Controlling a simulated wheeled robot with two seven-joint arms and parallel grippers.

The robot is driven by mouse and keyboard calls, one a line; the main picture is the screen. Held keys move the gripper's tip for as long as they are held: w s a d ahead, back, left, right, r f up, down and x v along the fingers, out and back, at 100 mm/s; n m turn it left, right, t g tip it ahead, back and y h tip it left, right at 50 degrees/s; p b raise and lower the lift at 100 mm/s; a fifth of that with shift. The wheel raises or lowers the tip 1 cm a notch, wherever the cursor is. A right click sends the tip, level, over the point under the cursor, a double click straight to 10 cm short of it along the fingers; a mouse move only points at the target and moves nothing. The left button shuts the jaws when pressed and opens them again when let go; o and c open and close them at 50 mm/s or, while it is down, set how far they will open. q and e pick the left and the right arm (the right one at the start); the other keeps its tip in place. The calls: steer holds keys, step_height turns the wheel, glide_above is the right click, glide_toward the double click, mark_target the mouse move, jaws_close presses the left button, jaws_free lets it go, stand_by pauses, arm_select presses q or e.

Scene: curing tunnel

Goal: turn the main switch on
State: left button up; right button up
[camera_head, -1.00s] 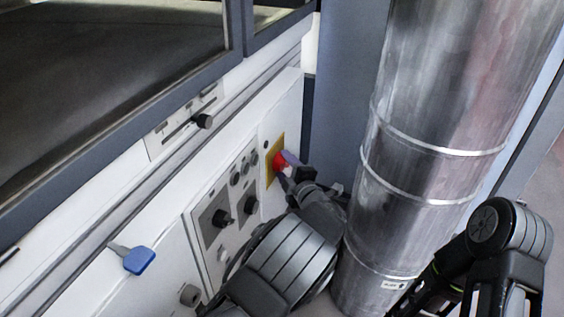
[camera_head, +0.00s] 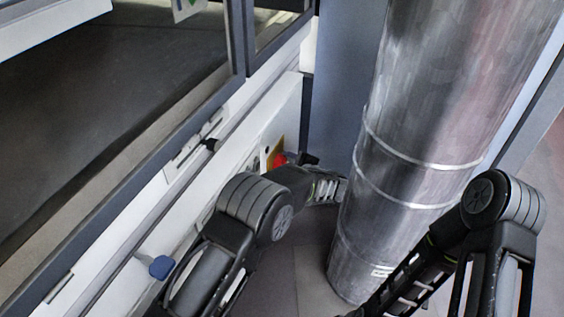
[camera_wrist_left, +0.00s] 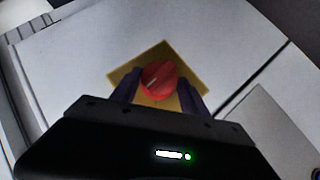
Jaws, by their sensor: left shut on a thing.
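The main switch is a red round knob (camera_wrist_left: 160,80) on a yellow square plate (camera_wrist_left: 160,53), set in a white panel. In the head view only a bit of the red knob (camera_head: 279,160) and the yellow plate (camera_head: 277,146) shows past my left arm. My left gripper (camera_wrist_left: 159,94) is shut on the red knob, with one dark finger on each side of it. In the head view the left gripper (camera_head: 287,164) is at the panel, largely hidden by its own wrist. The right arm shows at the right, but its gripper is out of view.
A large metal duct (camera_head: 415,130) stands just right of my left arm. A blue key-like handle (camera_head: 160,267) and a black slider knob (camera_head: 211,144) stick out from the machine front. My left arm hides most of the lower control panel.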

arm_select(q)
steer(key=shift+w+r, duration=0.1)
steer(key=shift+r, duration=0.1)
steer(key=o, duration=1.1)
steer(key=shift+c, duration=0.2)
steer(key=o, duration=0.3)
steer(key=shift+f, duration=0.1)
steer(key=shift+s+d, duration=0.1)
steer(key=shift+s, duration=0.1)
steer(key=v, duration=0.7)
steer(key=shift+s+r+p, duration=0.25)
steer(key=shift+r+p, duration=0.05)
steer(key=shift+p, duration=0.1)
